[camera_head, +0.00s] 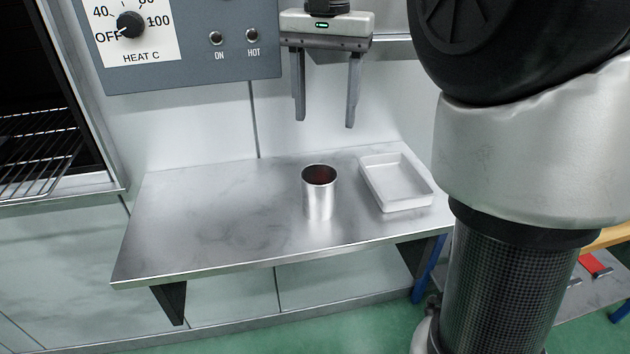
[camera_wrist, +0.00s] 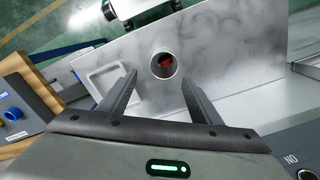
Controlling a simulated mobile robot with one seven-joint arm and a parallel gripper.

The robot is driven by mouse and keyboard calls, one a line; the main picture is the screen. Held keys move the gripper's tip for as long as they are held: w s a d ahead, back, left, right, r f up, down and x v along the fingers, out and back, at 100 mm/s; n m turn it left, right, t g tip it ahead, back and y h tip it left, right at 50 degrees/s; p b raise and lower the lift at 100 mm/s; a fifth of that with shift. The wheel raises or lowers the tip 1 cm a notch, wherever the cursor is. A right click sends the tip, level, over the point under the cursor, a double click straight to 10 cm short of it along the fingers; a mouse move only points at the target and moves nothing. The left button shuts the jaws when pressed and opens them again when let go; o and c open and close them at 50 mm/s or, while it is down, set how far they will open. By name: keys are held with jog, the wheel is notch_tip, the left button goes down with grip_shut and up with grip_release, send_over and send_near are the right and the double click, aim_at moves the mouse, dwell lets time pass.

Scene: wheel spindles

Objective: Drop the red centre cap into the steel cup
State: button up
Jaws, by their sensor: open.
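The steel cup (camera_head: 319,198) stands upright on the steel shelf (camera_head: 200,215), and it also shows in the wrist view (camera_wrist: 155,70). The red centre cap (camera_wrist: 166,63) lies inside the cup in the wrist view. In the head view only a dark red tint (camera_head: 319,174) shows inside the cup's mouth. My gripper (camera_head: 324,124) is open and empty, above and behind the cup in the head view. Its two fingers hang down apart, and in the wrist view the cup shows beyond and between the fingertips (camera_wrist: 158,78).
A white tray (camera_head: 418,203) sits empty just right of the cup on the shelf. A grey control panel (camera_head: 190,70) with a heat dial hangs at the upper left, beside a dark oven opening with a wire rack (camera_head: 40,145). The shelf's left half is clear.

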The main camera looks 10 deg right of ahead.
notch_tip(320, 180, up, 10)
jog(key=p, duration=0.3)
jog(key=shift+r, duration=0.25)
jog(key=s+f+n+t+p, duration=0.2)
jog(key=s+f+n+t, duration=0.4)
jog(key=s+f, duration=1.15)
notch_tip(320, 180, up, 18)
jog(key=p, duration=1.4)
jog(key=shift+s+f+p, duration=0.25)
jog(key=shift+s+p, duration=0.15)
